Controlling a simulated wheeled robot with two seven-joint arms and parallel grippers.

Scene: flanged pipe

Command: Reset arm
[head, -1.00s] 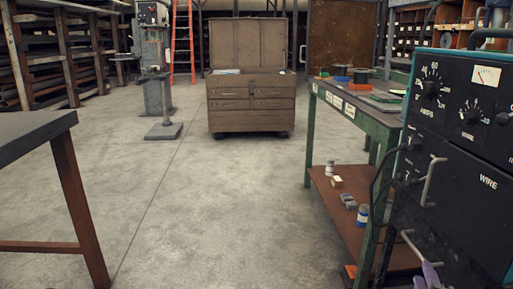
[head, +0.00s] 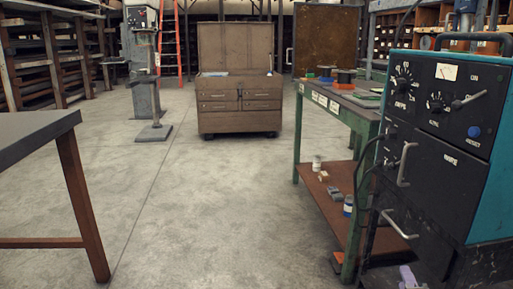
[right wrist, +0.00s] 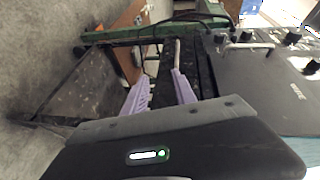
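My right gripper (head: 408,277) shows only as a small purple tip at the bottom edge of the head view, in front of the black welding machine (head: 433,155). In the right wrist view its two purple fingers (right wrist: 160,90) stand apart with nothing held between them. The machine's dark front (right wrist: 275,85) is to their right, and a pale handle is just beyond the fingertips. My left gripper is not in view.
A green-framed workbench (head: 350,110) with a lower shelf (head: 335,200) stands left of the machine. A dark table (head: 35,135) is at the left edge. A brown tool chest (head: 240,105) is at the back. The concrete floor between is clear.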

